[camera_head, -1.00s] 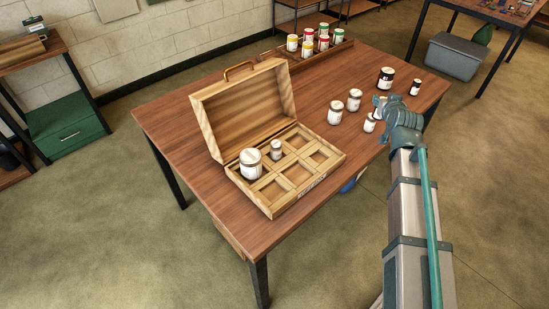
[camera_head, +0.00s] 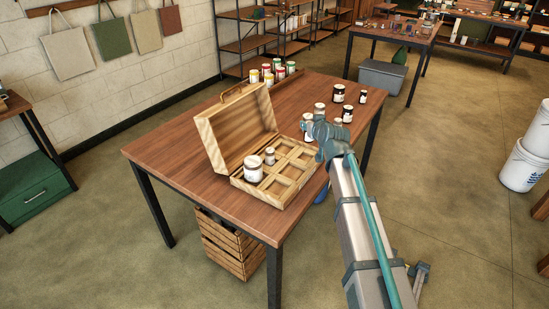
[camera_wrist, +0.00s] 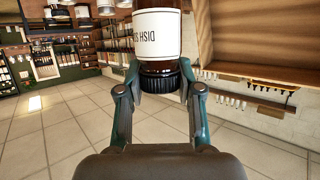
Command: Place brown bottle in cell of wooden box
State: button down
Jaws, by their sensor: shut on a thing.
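A brown bottle (camera_wrist: 160,68) with a white label and black ribbed cap is in the wrist view. My gripper (camera_wrist: 163,80) is shut on it at the cap end, one finger on each side. The label letters appear inverted in that picture. In the head view my gripper (camera_head: 317,130) is just beyond the right edge of the open wooden box (camera_head: 242,187); the bottle cannot be made out there. The box's tray has several square cells. A large white jar (camera_head: 253,169) and a small jar (camera_head: 270,156) stand in left-side cells; others look empty.
The box's lid (camera_head: 232,130) stands open at the back left. Pale jars (camera_head: 320,109) and dark jars (camera_head: 338,94) stand behind and right of my gripper. Coloured jars (camera_head: 279,71) stand at the table's far end. The table's (camera_head: 165,140) left part is clear.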

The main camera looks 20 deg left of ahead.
jog(key=shift+a, duration=0.35)
jog(key=w+a+f+p, duration=0.1)
jog(key=w+a+f, duration=0.1)
jog(key=a+f, duration=0.2)
jog(key=w+a+f+p, duration=0.2)
jog(key=a+f, duration=0.1)
jog(key=f, duration=0.1)
jog(key=w+a+f+p, duration=0.2)
jog(key=w+a+f, duration=0.1)
jog(key=a+f, duration=0.1)
jog(key=shift+a+f, duration=0.3)
jog(key=shift+f, duration=0.25)
jog(key=shift+f, duration=0.2)
jog(key=c, duration=0.7)
grip_release()
jog(key=shift+c, duration=0.2)
